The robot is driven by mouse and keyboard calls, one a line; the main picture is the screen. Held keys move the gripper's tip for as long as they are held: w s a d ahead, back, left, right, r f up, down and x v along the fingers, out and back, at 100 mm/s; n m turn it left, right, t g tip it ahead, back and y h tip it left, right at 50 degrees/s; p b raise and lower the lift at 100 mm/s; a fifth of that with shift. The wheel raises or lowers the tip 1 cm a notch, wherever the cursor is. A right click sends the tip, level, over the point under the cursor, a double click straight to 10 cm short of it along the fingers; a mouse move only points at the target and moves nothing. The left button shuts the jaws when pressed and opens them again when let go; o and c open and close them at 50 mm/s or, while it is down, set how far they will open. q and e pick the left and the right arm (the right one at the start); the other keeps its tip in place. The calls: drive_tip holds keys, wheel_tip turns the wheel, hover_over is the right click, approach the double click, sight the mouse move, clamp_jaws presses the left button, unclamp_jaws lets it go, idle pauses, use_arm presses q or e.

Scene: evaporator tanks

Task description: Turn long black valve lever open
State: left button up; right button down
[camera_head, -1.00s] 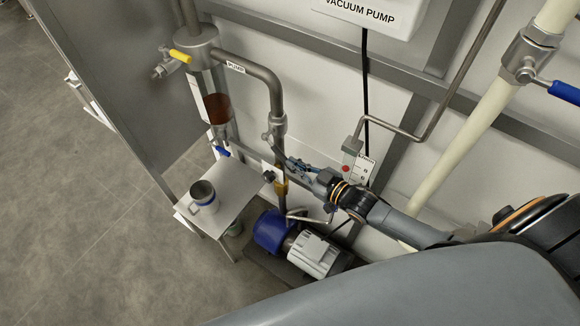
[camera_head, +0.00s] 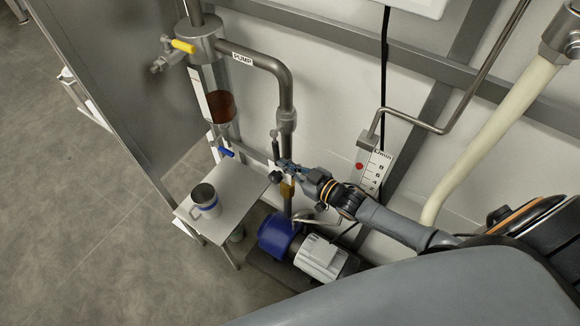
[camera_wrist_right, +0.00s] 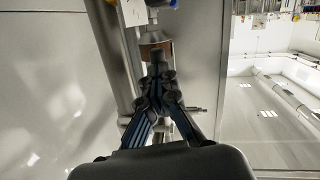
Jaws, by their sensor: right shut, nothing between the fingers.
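A slim dark lever-like piece (camera_head: 276,147) stands roughly upright beside the pump pipe in the head view; I cannot tell for sure that it is the long black valve lever. My right gripper (camera_head: 284,166) is at its lower end, close to the pipe. Whether they touch is unclear. In the right wrist view the gripper (camera_wrist_right: 156,66) has its fingers together with nothing between them, in front of the pipework. A black knob (camera_head: 275,177) and a brass-coloured fitting (camera_head: 287,189) sit just below the fingertips. My left gripper is not in view.
A small table (camera_head: 238,178) with a metal cup (camera_head: 205,200) stands left of the pipe. The blue and grey pump (camera_head: 280,235) is below my right arm. A sight-glass vessel (camera_head: 212,95) has yellow and blue handles. A gauge (camera_head: 373,170) is on the wall.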

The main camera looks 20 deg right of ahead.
drive_tip(key=shift+w+a+f, duration=0.15)
drive_tip(key=shift+w+a, duration=0.05)
drive_tip(key=shift+w, duration=0.05)
idle(0.4)
